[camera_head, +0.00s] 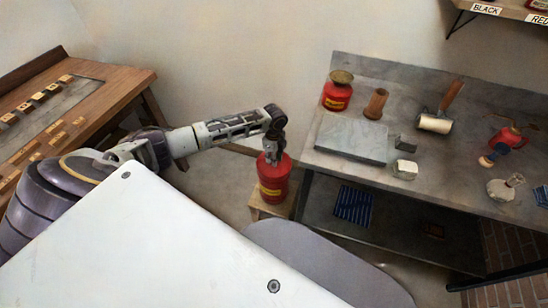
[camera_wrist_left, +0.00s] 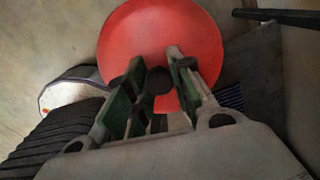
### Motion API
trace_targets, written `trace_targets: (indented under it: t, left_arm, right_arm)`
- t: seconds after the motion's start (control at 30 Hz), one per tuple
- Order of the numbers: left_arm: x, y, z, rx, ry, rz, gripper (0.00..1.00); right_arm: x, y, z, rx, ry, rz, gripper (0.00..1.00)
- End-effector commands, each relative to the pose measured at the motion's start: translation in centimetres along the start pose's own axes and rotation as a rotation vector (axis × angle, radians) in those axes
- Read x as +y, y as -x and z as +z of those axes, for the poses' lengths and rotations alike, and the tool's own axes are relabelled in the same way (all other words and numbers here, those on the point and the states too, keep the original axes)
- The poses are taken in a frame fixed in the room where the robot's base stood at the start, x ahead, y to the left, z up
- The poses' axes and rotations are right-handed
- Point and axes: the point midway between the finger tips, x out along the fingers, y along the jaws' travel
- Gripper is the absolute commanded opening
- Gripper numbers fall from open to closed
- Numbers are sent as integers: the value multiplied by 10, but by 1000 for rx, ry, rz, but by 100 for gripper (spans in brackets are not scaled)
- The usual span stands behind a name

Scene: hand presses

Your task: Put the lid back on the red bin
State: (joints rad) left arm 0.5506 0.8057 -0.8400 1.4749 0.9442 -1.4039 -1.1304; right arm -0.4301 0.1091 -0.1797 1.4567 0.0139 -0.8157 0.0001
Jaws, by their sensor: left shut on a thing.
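The red bin (camera_head: 273,190) with a yellow label stands upright on a small wooden stool (camera_head: 262,207), left of the grey workbench. My left gripper (camera_head: 272,152) reaches down from above at the bin's top. In the left wrist view the gripper (camera_wrist_left: 156,62) is shut on the dark knob (camera_wrist_left: 158,82) of the round red lid (camera_wrist_left: 150,32). The lid sits at the bin's mouth; I cannot tell whether it rests on the rim or hangs just above it. The bin's body is hidden under the lid in the wrist view. My right gripper is not in view.
The grey workbench (camera_head: 470,150) holds a red can (camera_head: 337,92), a wooden cup (camera_head: 376,103), a stone slab (camera_head: 352,138), a roller (camera_head: 436,122) and small blocks. A wooden table (camera_head: 110,82) stands at the left.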

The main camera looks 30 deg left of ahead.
Motion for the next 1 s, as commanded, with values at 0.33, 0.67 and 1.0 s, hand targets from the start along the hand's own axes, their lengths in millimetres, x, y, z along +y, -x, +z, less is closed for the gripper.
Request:
trace_targets:
  t: [0.33,0.67,1.0]
  left_arm:
    - [0,0,0,0,0,0,0]
    - [0,0,0,0,0,0,0]
    - [0,0,0,0,0,0,0]
  right_arm:
    - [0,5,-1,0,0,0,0]
    - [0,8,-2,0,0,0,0]
    - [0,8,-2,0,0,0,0]
